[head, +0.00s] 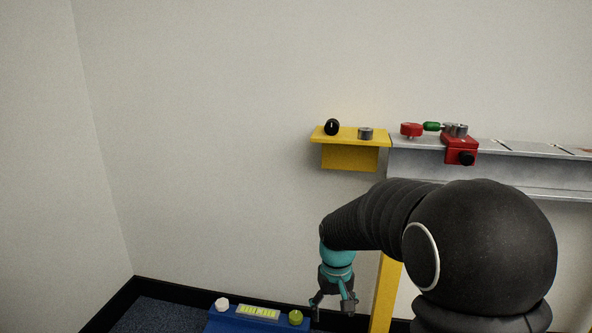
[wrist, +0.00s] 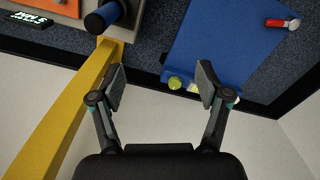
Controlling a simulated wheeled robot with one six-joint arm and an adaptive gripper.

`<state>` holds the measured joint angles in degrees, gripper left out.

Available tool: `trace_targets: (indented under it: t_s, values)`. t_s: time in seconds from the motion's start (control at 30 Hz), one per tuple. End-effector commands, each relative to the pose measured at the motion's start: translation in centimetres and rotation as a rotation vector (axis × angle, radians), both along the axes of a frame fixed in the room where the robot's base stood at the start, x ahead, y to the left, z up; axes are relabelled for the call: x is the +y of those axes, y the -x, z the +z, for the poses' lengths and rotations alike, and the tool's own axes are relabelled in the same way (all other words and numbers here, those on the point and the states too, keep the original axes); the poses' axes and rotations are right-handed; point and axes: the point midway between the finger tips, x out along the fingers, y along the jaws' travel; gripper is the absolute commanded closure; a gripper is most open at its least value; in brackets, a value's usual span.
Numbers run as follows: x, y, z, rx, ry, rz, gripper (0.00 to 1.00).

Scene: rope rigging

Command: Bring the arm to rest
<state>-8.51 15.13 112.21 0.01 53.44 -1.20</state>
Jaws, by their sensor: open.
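My gripper (head: 333,306) hangs pointing down at the end of my black arm in the head view, left of a yellow post. In the wrist view my gripper (wrist: 161,92) has its two fingers spread wide with nothing between them. Below it lies the blue surface (wrist: 205,40), with a yellow-green round knob (wrist: 174,83) showing between the fingers. My arm hides part of the grey beam and the post in the head view.
A yellow post (wrist: 75,110) stands close beside the gripper. Above are a yellow shelf (head: 350,155) and a grey beam (head: 500,172) with a red block (head: 459,149). The blue surface (head: 222,321) carries a white knob (head: 222,304). Open wall lies left.

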Motion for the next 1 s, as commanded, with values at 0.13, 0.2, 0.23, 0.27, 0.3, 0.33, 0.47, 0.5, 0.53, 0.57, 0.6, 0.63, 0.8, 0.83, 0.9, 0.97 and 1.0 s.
trace_targets:
  t_s: [0.13,0.2,0.23,0.27,0.3,0.33,0.47,0.5,0.53,0.57,0.6,0.63,0.8,0.83,0.9,0.97,1.0]
  values:
    - [-1.4,4.1,3.5,-0.045,-0.006,-0.025,0.24]
    - [-2.0,5.9,4.8,-0.065,-0.009,-0.037,0.24]
    - [-2.2,6.7,5.3,-0.074,-0.01,-0.042,0.24]
    - [-2.4,7.5,5.8,-0.084,-0.012,-0.047,0.24]
    - [-2.7,8.5,6.5,-0.098,-0.013,-0.053,0.24]
    - [-3.0,9.3,6.9,-0.107,-0.014,-0.058,0.24]
    - [-3.9,12.6,8.7,-0.154,-0.02,-0.077,0.24]
    - [-4.1,13.6,9.2,-0.169,-0.022,-0.083,0.24]
    - [-4.3,14.3,9.5,-0.18,-0.022,-0.087,0.24]
    - [-4.5,15.0,9.8,-0.192,-0.023,-0.091,0.24]
    - [-4.7,16.0,10.3,-0.209,-0.025,-0.096,0.24]
    - [-4.9,16.6,10.6,-0.221,-0.026,-0.099,0.24]
    - [-5.7,20.1,12.4,-0.302,-0.033,-0.121,0.24]
    - [-5.9,20.7,12.7,-0.318,-0.033,-0.125,0.24]
    - [-6.1,21.7,13.6,-0.358,-0.036,-0.134,0.24]
    - [-6.3,22.3,14.5,-0.393,-0.038,-0.141,0.24]
    - [-6.5,22.6,15.1,-0.417,-0.04,-0.145,0.24]
